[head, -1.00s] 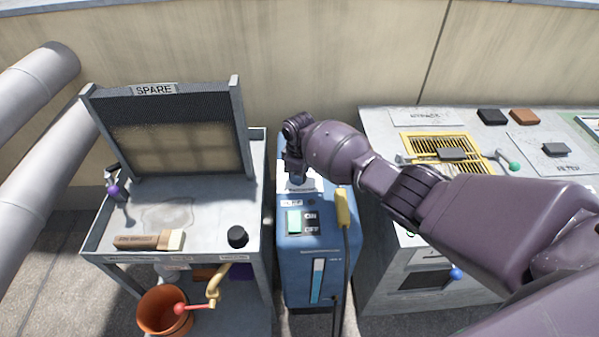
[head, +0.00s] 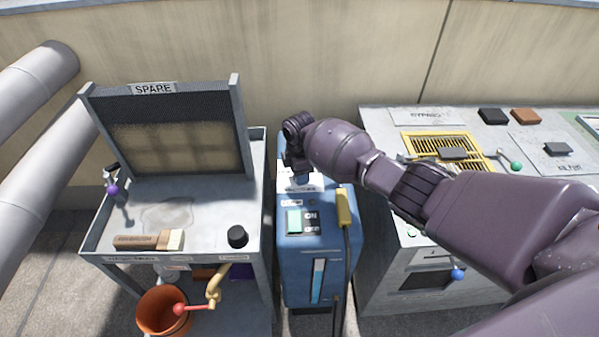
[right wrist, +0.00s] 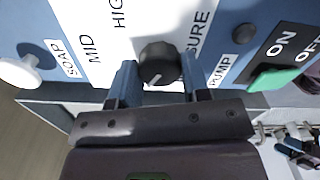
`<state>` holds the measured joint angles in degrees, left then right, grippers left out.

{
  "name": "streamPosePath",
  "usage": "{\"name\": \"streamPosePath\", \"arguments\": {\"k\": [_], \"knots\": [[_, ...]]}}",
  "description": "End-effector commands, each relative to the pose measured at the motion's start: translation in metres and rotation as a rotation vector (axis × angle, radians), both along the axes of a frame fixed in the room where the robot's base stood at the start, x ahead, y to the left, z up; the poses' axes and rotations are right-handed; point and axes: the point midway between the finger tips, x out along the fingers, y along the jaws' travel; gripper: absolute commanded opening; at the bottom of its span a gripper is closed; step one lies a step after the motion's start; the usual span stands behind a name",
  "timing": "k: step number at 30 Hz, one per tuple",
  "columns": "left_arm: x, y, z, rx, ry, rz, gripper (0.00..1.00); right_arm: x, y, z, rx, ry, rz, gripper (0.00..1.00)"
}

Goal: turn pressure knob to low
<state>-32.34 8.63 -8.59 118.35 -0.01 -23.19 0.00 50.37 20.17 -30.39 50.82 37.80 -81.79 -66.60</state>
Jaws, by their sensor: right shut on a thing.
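The blue pump unit (head: 345,262) stands between the cart and the bench. In the right wrist view the round black pressure knob (right wrist: 158,62) sits on a white plate (right wrist: 78,14) marked MID, HIGH and a partly covered PRESSURE. Its white pointer line points toward the bottom of the picture, slightly left, away from MID and HIGH. No LOW label shows. My right gripper (right wrist: 158,80) is shut on the knob, one finger on each side. In the head view my right gripper (head: 297,172) hides the knob. My left gripper is out of view.
Beside the knob are a green ON/OFF switch (right wrist: 273,79), a dark PUMP knob (right wrist: 243,33) and a white SOAP knob (right wrist: 20,72). A yellow-handled wand (head: 344,208) hangs on the unit's right. The cart (head: 205,200) is left, the grey bench (head: 378,135) right.

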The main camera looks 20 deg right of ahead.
Motion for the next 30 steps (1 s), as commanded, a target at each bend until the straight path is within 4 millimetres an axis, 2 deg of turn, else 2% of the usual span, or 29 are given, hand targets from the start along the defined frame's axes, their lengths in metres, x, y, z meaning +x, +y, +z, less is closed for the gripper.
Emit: {"name": "streamPosePath", "arguments": {"k": [15,16,21,30], "knots": [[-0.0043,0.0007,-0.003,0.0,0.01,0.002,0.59,-0.0009,-0.0007,-0.0013,-0.002,0.003,0.021,0.19],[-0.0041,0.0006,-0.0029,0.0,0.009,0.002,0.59,-0.0009,-0.0008,-0.0013,-0.002,0.003,0.021,0.45],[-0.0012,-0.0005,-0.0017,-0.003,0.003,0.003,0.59,-0.0006,-0.0006,-0.0009,-0.001,0.002,0.02,0.69],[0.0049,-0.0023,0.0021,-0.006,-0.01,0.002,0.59,0.0001,-0.0003,0.0022,0.0,-0.001,0.02,0.69]]}}
